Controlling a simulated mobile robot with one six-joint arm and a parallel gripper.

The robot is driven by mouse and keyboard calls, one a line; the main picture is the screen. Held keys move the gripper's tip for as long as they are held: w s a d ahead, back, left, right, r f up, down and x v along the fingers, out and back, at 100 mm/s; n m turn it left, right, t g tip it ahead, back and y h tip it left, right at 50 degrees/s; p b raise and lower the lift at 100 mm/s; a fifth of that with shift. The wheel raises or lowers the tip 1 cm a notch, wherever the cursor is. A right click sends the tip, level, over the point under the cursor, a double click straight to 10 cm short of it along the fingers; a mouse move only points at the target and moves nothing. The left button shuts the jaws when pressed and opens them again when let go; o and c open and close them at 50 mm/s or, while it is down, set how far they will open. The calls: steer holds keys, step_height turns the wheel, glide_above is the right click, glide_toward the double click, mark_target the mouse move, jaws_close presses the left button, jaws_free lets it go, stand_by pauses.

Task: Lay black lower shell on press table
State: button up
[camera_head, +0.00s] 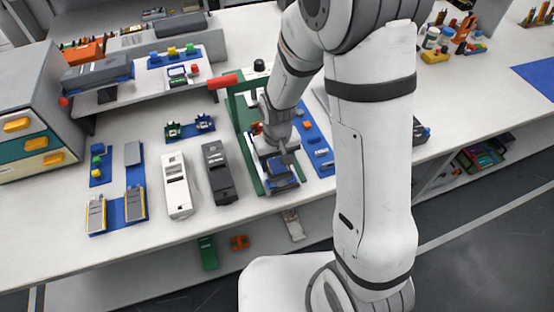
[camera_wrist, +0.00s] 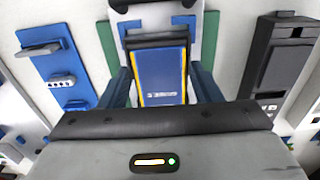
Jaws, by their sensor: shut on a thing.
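The black lower shell (camera_wrist: 157,42) shows in the wrist view as a dark-edged piece with a blue, lettered face and yellow side stripes. My gripper (camera_wrist: 160,90) has its two dark-blue fingers against its left and right sides. In the head view my gripper (camera_head: 281,160) points down at the near end of the green press table (camera_head: 262,185), with the dark and blue piece below it. The press has a red handle (camera_head: 223,81). I cannot tell whether the shell touches the press bed; the fingers and arm hide part of it.
A black device (camera_head: 216,172) and a white one (camera_head: 176,185) lie left of the press. A blue mat with small parts (camera_head: 318,150) lies close on its right. Blue trays (camera_head: 117,212) stand farther left. The bench's front edge is near.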

steer(key=shift+f, duration=0.15)
stand_by(0.5)
steer(key=shift+f+b, duration=0.35)
steer(key=shift+b, duration=0.2)
steer(key=shift+f+b, duration=0.45)
steer(key=shift+f, duration=0.05)
steer(key=o, duration=1.1)
steer(key=shift+r, duration=3.9)
